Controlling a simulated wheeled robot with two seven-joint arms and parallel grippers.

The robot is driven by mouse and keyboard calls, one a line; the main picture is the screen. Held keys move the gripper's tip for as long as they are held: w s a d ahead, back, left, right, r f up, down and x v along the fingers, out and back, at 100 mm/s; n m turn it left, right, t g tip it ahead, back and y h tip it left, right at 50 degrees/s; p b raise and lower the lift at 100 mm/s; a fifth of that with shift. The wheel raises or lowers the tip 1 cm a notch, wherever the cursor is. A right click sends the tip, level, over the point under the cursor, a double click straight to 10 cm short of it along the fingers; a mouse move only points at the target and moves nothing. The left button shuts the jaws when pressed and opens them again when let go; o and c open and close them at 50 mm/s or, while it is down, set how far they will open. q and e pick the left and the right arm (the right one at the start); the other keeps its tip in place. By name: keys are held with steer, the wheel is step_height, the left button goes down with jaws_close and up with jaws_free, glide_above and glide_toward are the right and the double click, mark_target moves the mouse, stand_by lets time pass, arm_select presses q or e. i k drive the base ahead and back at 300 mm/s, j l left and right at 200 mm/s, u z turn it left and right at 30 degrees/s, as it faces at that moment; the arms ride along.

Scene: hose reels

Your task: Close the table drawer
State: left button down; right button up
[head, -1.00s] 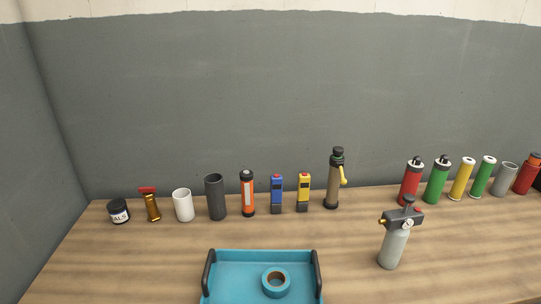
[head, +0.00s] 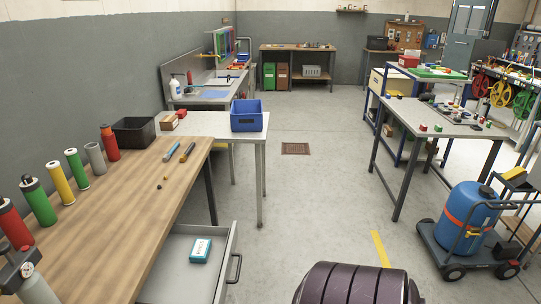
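The table drawer (head: 229,262) is open in the head view, pulled out to the right from under the wooden table (head: 124,205) at the lower middle. It is a grey metal drawer with a dark bar handle (head: 236,268) on its front. A small teal and white box (head: 200,250) lies inside it. The drawer's near part is cut off by the bottom edge of the picture. Neither of my grippers shows in the head view.
Several cylinders and a black bin (head: 134,131) stand on the wooden table. A blue crate (head: 246,116) sits on a grey table beyond. A dark ribbed rounded object (head: 352,285) is at the bottom. A cart with a blue drum (head: 468,219) stands right. The middle floor is clear.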

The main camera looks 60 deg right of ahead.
mark_target(171, 279)
steer(key=z, duration=1.65)
